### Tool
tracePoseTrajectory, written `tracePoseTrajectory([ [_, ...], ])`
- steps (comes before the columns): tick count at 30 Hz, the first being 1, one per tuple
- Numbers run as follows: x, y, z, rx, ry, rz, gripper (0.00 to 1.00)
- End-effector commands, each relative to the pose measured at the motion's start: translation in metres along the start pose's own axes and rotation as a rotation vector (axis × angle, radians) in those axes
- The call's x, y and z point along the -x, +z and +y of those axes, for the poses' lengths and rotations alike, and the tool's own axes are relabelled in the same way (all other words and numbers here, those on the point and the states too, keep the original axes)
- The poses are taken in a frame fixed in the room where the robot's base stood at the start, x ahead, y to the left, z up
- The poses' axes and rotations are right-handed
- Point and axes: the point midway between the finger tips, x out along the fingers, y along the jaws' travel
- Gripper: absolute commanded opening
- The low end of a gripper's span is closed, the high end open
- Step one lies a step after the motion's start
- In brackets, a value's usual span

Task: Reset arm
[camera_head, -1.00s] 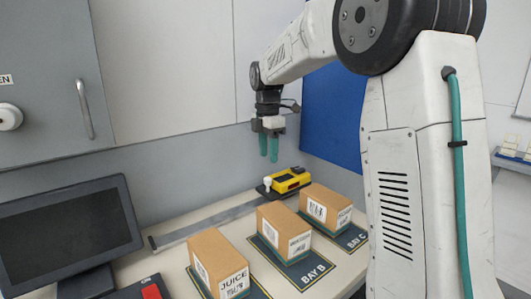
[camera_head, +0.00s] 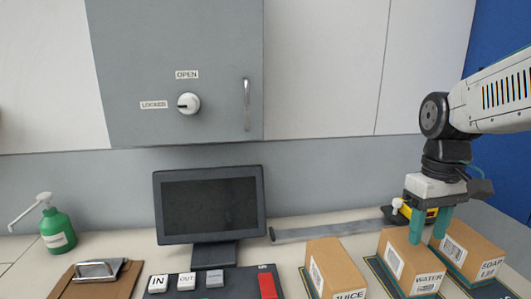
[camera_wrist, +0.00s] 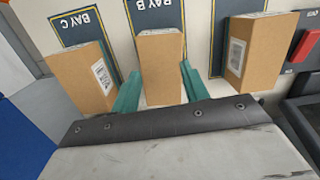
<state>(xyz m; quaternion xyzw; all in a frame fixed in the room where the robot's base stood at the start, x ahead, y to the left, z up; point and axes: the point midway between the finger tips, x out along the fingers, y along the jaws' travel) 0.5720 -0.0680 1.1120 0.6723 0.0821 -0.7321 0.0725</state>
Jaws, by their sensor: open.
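My gripper (camera_head: 430,222) hangs at the right of the head view, with its two teal fingers apart and pointing down. In the head view the fingers overlap the WATER box (camera_head: 413,262) and the edge of the SOAP box (camera_head: 466,246). In the wrist view the fingers (camera_wrist: 160,88) appear on either side of the middle box (camera_wrist: 160,65). I cannot tell how high above it they are. The JUICE box (camera_head: 332,268) stands to the left of the WATER box.
A yellow and black device (camera_head: 432,215) sits behind the gripper. A grey cabinet with a white knob (camera_head: 189,103) is above.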

Motion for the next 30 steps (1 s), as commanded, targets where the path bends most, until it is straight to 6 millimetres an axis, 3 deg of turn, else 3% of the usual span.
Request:
tracePoseTrajectory([
  [1, -0.002, 0.022, -0.012, -0.061, 0.005, 0.015, 0.45],
  [6, -0.019, 0.085, -0.042, -0.234, 0.013, 0.063, 0.45],
  [12, -0.034, 0.130, -0.063, -0.247, 0.021, 0.133, 0.45],
  [16, -0.031, 0.138, -0.068, -0.231, 0.027, 0.179, 0.45],
  [30, -0.026, 0.139, -0.069, -0.221, 0.029, 0.199, 0.45],
])
